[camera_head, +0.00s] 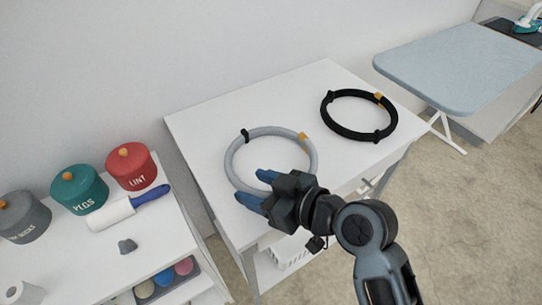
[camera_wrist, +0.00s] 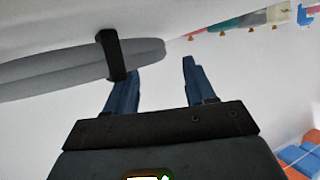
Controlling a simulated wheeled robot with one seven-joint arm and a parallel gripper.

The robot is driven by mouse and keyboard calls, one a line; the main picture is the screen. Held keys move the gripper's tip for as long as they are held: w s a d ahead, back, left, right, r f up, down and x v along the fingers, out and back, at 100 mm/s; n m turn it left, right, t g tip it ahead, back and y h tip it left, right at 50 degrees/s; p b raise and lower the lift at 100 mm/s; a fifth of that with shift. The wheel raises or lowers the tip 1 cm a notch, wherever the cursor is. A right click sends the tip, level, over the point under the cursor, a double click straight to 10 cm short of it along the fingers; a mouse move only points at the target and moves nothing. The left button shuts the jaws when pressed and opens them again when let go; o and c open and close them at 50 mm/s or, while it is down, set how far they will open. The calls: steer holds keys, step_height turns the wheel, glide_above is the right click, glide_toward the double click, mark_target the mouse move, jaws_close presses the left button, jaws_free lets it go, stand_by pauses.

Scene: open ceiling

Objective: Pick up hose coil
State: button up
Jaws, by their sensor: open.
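A grey hose coil (camera_head: 233,152) with a black tie and an orange band lies on the white table (camera_head: 275,98). A black hose coil (camera_head: 335,125) with an orange band lies to its right on the same table. My gripper (camera_head: 258,187) has blue fingers and is over the near left part of the grey coil in the head view. In the wrist view my gripper (camera_wrist: 158,85) is open with nothing between its fingers. The grey coil (camera_wrist: 60,70) and its black tie (camera_wrist: 112,54) show at the left there, near the left fingertip. I cannot tell whether they touch.
An ironing board (camera_head: 455,65) stands at the right. A wall runs behind the table.

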steer(key=shift+x, duration=1.3)
steer(key=shift+d, duration=0.1)
steer(key=shift+c, duration=0.3)
jaws_close()
